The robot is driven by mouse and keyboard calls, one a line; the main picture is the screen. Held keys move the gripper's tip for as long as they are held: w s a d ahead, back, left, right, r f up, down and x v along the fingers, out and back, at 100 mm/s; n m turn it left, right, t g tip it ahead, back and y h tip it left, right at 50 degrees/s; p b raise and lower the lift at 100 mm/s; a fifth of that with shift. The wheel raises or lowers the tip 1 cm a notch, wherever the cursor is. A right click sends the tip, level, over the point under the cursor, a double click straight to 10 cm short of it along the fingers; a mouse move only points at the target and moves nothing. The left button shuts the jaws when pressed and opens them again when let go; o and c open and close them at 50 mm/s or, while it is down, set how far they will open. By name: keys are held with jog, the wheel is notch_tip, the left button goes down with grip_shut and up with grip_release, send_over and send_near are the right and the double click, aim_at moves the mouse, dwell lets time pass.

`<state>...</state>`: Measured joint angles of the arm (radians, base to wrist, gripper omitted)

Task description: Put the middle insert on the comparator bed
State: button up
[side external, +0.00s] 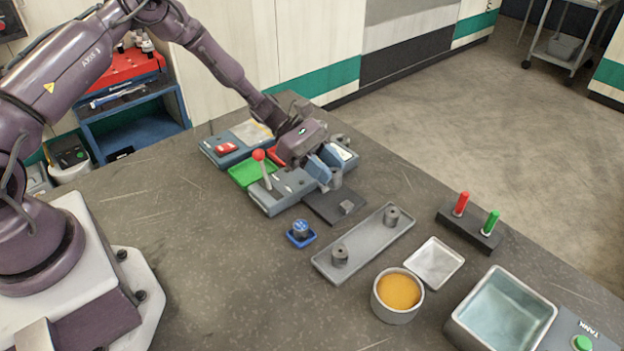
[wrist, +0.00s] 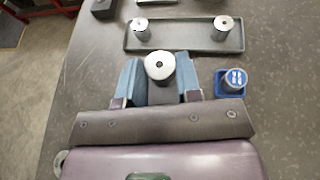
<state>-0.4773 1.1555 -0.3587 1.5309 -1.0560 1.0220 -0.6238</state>
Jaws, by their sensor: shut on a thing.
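My gripper (side external: 325,170) is shut on a grey cylindrical insert (side external: 337,181), held upright between its blue fingers. In the wrist view the insert (wrist: 160,67) shows its round, pale top with a small centre mark, between the fingers of my gripper (wrist: 160,80). The long grey tray (side external: 366,243) holds an insert at each end, the near one (side external: 340,256) and the far one (side external: 391,215), with its middle bare. My gripper is beyond the tray, over or beside a grey-blue lever device (side external: 285,190). I cannot tell which surface is the comparator bed; my gripper hides part of this area.
A dark plate (side external: 322,208) with a small grey block lies below the gripper. A red-knobbed lever (side external: 259,156) stands close by, next to a green tray (side external: 246,174).

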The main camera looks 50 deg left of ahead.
jog(key=shift+w+a+f, duration=0.2)
jog(key=shift+w+f, duration=0.05)
jog(key=shift+f, duration=0.75)
jog(key=shift+w+a+f, duration=0.15)
jog(key=shift+w+f, duration=0.05)
jog(key=shift+f, duration=0.8)
jog(key=shift+w+a+f, duration=0.2)
jog(key=shift+w+f, duration=0.05)
jog(key=shift+f, duration=0.75)
jog(key=o, duration=1.1)
jog(key=v, duration=0.9)
jog(key=r+v, duration=0.1)
jog(key=v, duration=0.3)
